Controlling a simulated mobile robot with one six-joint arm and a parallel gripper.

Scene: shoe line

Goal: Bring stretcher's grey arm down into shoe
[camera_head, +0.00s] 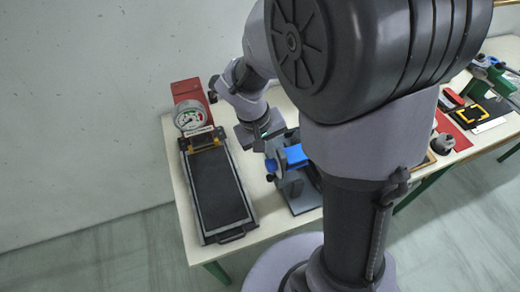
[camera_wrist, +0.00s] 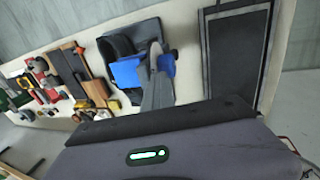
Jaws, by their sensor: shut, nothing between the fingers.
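The stretcher (camera_head: 295,168), a grey device with a bright blue part, stands on the table just right of the black-topped conveyor. It also shows in the wrist view (camera_wrist: 128,72), upper middle, with a dark shape, perhaps the shoe (camera_wrist: 121,46), at its top. A narrow grey piece (camera_wrist: 157,92) rises in front of the blue part; I cannot tell whether it is the stretcher's grey arm or my fingers. My gripper (camera_head: 264,138) is shut and empty, above and beside the stretcher's far left side. Its fingertips are hard to make out, and my arm hides the stretcher's right side.
A long black flat-topped unit (camera_head: 216,190) with a round gauge (camera_head: 189,116) fills the table's left end. A red box (camera_head: 186,91) stands behind it. Tools and small parts, with a red mat (camera_head: 452,133), lie further right. A wall runs behind the table.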

